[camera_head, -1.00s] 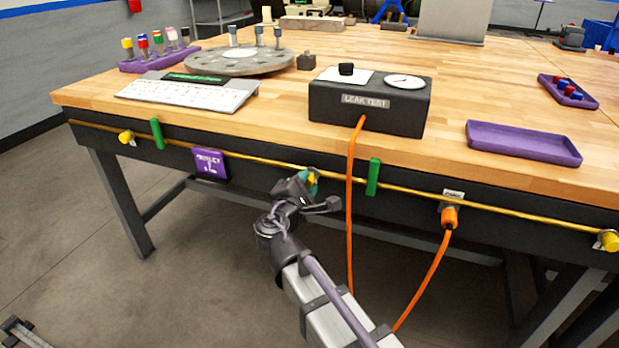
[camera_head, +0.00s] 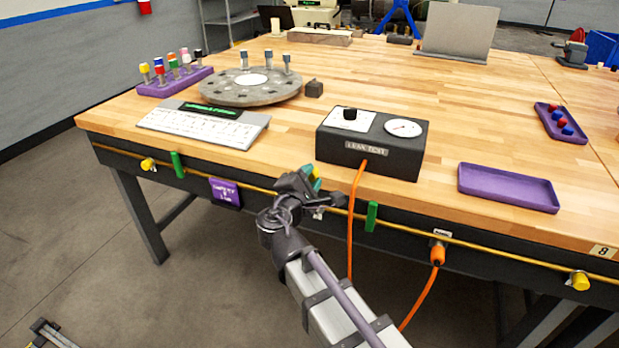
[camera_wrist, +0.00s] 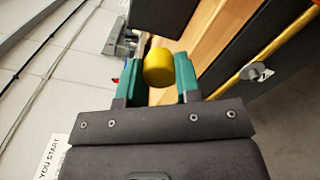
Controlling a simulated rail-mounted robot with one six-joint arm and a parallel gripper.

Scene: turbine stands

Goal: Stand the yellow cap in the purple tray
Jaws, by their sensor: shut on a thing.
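My gripper (camera_wrist: 158,75) is shut on the yellow cap (camera_wrist: 158,66), which sits between its green fingers in the wrist view. In the head view my gripper (camera_head: 314,178) is in front of the bench's front edge, below the leak test box, and the cap is mostly hidden there. The empty purple tray (camera_head: 507,187) lies flat on the bench top near the front edge, to the right of the gripper and apart from it.
The black leak test box (camera_head: 372,142) stands between gripper and bench middle, with an orange hose (camera_head: 353,225) hanging from it. A brass rail with yellow ends runs along the front. A smaller purple tray (camera_head: 545,108) holds red and blue pieces.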

